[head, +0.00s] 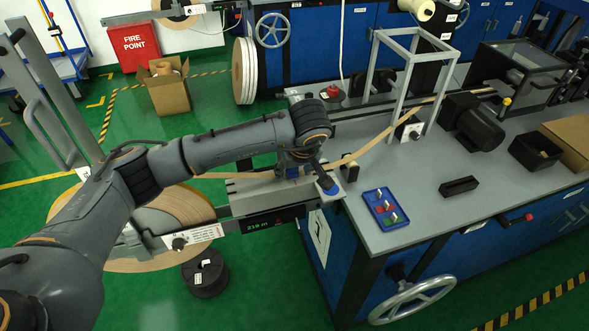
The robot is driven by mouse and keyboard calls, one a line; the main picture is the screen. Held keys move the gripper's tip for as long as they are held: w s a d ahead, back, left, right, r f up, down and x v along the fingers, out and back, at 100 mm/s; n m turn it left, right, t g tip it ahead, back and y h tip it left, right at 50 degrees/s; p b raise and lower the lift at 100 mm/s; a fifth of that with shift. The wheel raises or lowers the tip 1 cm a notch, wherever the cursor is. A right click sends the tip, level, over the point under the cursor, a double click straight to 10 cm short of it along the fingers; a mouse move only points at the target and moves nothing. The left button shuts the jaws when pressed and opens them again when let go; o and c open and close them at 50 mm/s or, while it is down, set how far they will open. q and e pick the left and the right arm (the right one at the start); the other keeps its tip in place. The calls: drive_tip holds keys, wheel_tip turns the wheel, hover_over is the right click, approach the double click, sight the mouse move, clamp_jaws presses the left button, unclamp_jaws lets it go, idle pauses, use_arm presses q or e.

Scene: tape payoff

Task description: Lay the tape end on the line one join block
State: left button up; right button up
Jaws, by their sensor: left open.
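A tan tape (375,143) runs from a large tape reel (172,212) at the lower left, passes behind my left wrist, and rises to the right through a grey frame. A grey bar (255,192), which may carry the join block, sticks out from the table's left end; I cannot tell the join block apart for certain. My left gripper (297,171) is open, pointing down over the right end of this bar. The arm and wrist hide the tape there, so the tape end and any contact are not clear. My right gripper is not in view.
A blue tray (385,209) with small coloured pieces lies on the grey table. A black block (459,186), a black bin (535,151) and a dark motor (472,121) stand to the right. A black spool (205,273) is on the green floor. The table's front middle is clear.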

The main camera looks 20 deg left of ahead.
use_arm(q)
drive_tip(key=v, duration=1.2)
